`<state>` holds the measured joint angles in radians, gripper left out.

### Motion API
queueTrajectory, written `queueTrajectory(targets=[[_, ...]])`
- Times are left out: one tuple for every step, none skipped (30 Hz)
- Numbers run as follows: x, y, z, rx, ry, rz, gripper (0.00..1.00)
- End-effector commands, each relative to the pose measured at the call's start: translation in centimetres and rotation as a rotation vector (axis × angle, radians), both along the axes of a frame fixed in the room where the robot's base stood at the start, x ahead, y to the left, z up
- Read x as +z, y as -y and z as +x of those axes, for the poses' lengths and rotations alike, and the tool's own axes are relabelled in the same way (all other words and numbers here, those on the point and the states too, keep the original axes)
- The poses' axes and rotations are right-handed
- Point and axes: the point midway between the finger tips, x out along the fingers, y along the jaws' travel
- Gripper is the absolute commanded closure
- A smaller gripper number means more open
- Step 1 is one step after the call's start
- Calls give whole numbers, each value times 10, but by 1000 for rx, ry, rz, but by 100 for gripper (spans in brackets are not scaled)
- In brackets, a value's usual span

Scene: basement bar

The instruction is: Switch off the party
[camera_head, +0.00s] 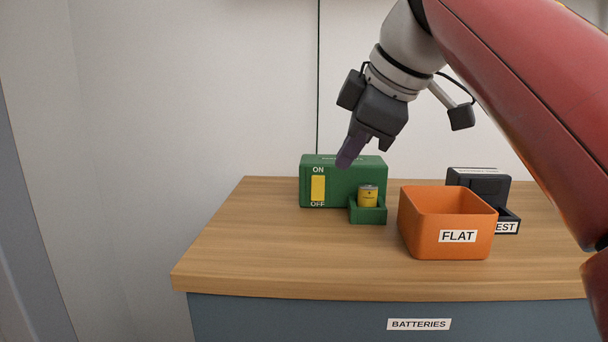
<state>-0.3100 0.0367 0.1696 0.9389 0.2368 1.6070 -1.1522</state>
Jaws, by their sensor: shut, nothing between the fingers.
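A green switch box (343,179) stands at the back of the wooden counter. On its front is a yellow slider or rocker (318,188) between the words ON and OFF; I cannot tell which position it is in. A small green holder (368,214) juts from the box's right front, with a yellow battery (368,196) upright in it. My gripper (346,158) is shut and empty, pointing down and left, and overlaps the box's top edge in the picture. I cannot tell if it touches the box.
An orange bin (420,236) labelled FLAT stands on the counter (290,256) right of the box. Behind it is a black device (490,185) with a partly hidden label ending in EST. A BATTERIES label (419,324) is on the blue front below. The counter's front left is clear.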

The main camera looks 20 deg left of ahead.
Motion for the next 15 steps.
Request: queueTrajectory(targets=[[-1, -1, 0, 4, 1, -1, 100], [-3, -2, 1, 5, 1, 0, 100], [-6, -4, 2, 6, 2, 0, 100], [-9, -5, 3, 7, 1, -1, 100], [-13, -7, 4, 7, 0, -2, 100], [-19, -10, 6, 6, -1, -2, 100], [-23, -12, 8, 7, 0, -2, 100], [-29, -15, 10, 7, -1, -3, 100], [-36, -19, 13, 6, -1, -3, 100], [-41, -22, 15, 6, -1, -3, 100], [-47, -25, 18, 6, -1, -3, 100], [-54, -29, 21, 6, -2, -3, 100], [-60, -32, 23, 6, -1, -2, 100], [-65, -35, 25, 7, -2, -2, 100], [-72, -39, 28, 6, -1, -2, 100]])
